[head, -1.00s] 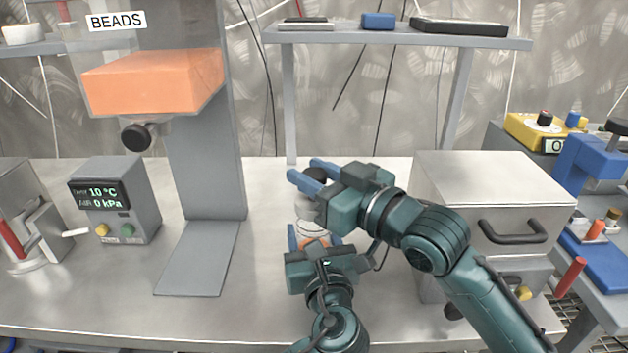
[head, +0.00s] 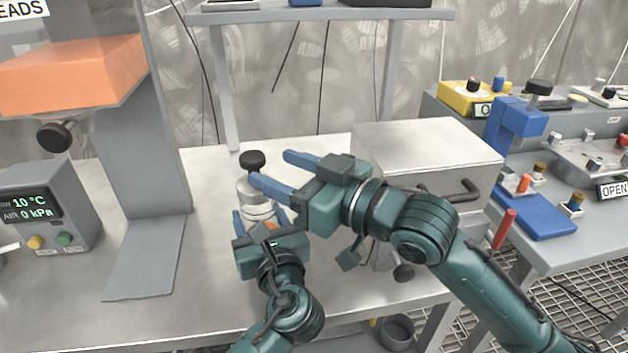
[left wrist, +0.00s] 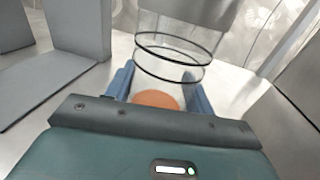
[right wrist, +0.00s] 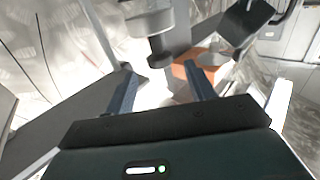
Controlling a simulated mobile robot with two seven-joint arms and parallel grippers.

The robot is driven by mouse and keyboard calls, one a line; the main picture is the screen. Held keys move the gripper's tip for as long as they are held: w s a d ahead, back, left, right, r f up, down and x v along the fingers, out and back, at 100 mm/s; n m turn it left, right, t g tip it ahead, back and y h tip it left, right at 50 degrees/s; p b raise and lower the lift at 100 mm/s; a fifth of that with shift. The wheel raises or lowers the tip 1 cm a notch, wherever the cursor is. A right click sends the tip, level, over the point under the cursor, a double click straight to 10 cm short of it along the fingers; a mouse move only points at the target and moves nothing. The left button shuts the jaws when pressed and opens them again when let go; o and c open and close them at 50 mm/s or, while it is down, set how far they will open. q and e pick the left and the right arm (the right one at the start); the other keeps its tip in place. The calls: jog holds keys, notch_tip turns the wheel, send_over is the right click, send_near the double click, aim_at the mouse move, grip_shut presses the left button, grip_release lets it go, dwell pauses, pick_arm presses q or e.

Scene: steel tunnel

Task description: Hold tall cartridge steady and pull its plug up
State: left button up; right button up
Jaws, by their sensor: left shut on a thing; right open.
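The tall cartridge (head: 256,192) stands upright on the bench, grey-topped with a black plug (head: 252,160). In the left wrist view its clear body (left wrist: 168,75) has dark rings and orange contents low down. My left gripper (head: 255,224) is shut on the body, one finger each side. My right gripper (head: 272,168) is open and empty beside the cartridge's top. One fingertip overlaps the upper body in the head view and the other is right of the plug. The right wrist view appears inverted, with the plug (right wrist: 160,50) beyond the fingers.
A steel box (head: 425,150) with a handle stands close right, behind my right arm. A shelf (head: 320,16) spans the back.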

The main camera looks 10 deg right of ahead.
jog(key=v, duration=0.6)
pick_arm(q)
jog(key=o, duration=1.2)
jog(key=shift+c, duration=0.2)
pick_arm(e)
jog(key=shift+r, duration=0.1)
